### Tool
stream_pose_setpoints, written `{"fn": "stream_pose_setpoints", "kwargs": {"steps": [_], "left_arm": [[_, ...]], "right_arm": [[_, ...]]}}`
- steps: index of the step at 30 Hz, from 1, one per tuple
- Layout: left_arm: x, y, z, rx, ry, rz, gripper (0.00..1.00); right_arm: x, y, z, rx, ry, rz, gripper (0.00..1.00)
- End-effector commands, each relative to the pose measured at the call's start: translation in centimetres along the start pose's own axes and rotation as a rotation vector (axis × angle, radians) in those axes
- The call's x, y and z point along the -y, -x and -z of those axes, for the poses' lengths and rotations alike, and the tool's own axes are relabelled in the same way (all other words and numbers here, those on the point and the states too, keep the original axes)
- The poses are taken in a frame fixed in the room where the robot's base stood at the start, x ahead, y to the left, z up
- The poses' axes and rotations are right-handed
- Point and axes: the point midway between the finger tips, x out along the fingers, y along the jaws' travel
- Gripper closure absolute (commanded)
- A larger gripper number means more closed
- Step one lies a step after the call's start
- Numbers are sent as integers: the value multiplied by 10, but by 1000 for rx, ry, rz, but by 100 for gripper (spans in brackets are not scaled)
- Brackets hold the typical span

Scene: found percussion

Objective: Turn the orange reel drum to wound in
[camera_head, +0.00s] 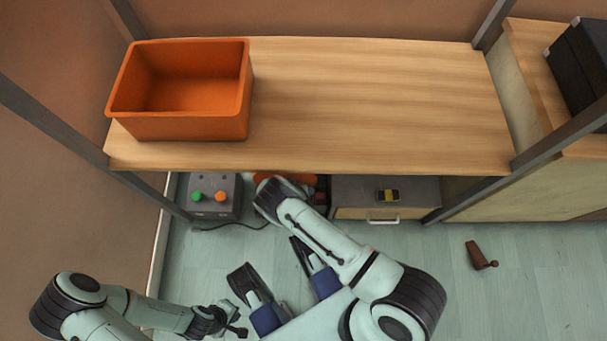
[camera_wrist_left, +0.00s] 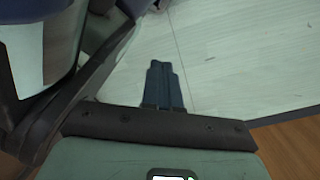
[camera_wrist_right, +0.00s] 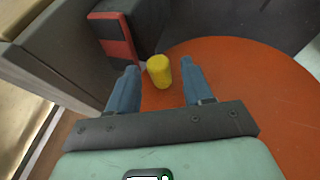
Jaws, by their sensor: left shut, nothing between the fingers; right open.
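The orange reel drum (camera_wrist_right: 245,85) fills the right part of the right wrist view as a flat round face with an upright yellow peg (camera_wrist_right: 159,72). In the head view only slivers of orange drum (camera_head: 300,178) show below the shelf edge, behind my right arm. My right gripper (camera_wrist_right: 159,68) is open, with its fingers on either side of the yellow peg, apart from it; it is hidden in the head view. My left gripper (camera_head: 238,331) is shut and empty, low over the floor; its closed fingers show in the left wrist view (camera_wrist_left: 163,72).
An orange bin (camera_head: 180,126) stands on the wooden shelf (camera_head: 380,100) above. A grey box with green and orange buttons (camera_head: 213,208) is left of the drum, a grey drawer unit (camera_head: 350,190) right of it. A brown object (camera_head: 479,255) lies on the floor.

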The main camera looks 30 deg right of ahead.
Motion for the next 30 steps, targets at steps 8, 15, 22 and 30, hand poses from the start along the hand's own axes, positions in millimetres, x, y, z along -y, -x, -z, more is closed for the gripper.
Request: {"fn": "stream_pose_setpoints", "kwargs": {"steps": [8, 15, 22, 30], "left_arm": [[0, 0, 0, 1, 0, 1, 100], [0, 0, 0, 0, -1, 0, 100], [-9, 10, 10, -42, -13, -17, 100], [-53, 63, 54, -233, -69, -103, 100]], "right_arm": [[0, 0, 0, 0, 0, 0, 69], [0, 0, 0, 1, 0, 0, 100], [0, -1, -2, 1, -8, 24, 100], [1, -5, -5, 0, -51, 136, 100]]}}
